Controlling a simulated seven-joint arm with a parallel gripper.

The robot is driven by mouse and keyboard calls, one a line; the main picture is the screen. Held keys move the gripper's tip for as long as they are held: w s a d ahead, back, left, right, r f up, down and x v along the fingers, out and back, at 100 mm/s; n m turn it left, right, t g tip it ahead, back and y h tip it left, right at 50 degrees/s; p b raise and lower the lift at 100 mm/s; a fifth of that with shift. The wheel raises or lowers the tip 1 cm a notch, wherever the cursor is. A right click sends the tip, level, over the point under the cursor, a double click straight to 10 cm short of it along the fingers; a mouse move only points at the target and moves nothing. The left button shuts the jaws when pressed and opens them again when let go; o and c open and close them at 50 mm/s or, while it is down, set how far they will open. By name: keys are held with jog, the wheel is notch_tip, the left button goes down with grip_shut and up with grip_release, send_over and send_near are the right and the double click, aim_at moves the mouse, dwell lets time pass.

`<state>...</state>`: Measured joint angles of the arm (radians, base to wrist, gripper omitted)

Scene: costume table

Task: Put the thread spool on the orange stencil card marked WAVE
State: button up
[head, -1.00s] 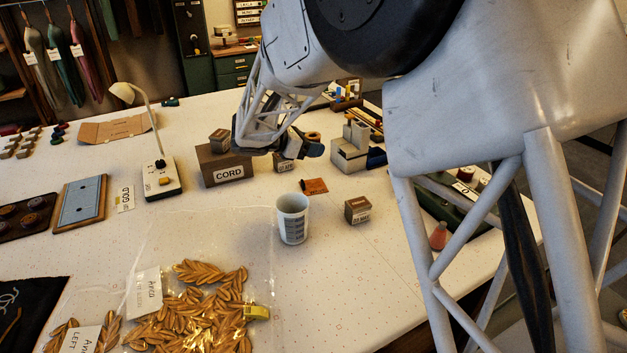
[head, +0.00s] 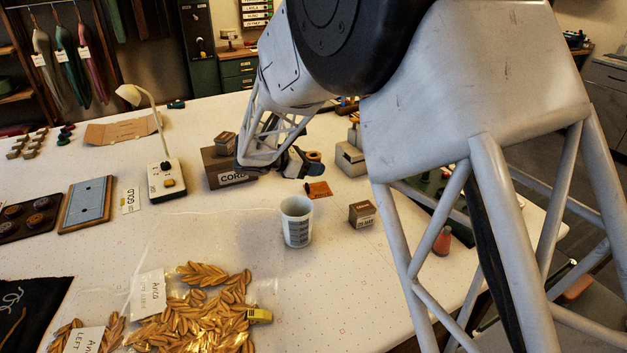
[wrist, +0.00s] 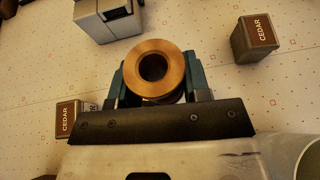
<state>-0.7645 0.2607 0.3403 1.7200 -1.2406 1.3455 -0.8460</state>
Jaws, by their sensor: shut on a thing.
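The thread spool is a copper-brown ring with a dark hole in the wrist view (wrist: 153,46). My gripper (wrist: 156,76) is shut on it, with a teal finger on each side. In the head view my gripper (head: 302,165) holds the spool (head: 314,157) in the air, its open end showing. The orange stencil card (head: 318,190) lies flat on the table just below and in front of the gripper. Its marking is too small to read. The card is not visible in the wrist view. The exact gap between spool and card cannot be told.
A white measuring cup (head: 297,222) stands in front of the card. A small brown block (head: 362,214) is to its right; the wrist view shows a CEDAR block (wrist: 256,40). The CORD box (head: 215,168) is at left, a grey stepped object (head: 350,160) at right behind.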

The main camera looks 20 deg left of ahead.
jog(key=shift+f, duration=0.7)
jog(key=shift+f, duration=1.9)
jog(key=shift+f, duration=0.6)
jog(key=o, duration=0.9)
jog(key=shift+r, duration=0.15)
jog(key=shift+r, duration=0.45)
jog(key=v, duration=1.2)
jog(key=shift+w+a, duration=0.1)
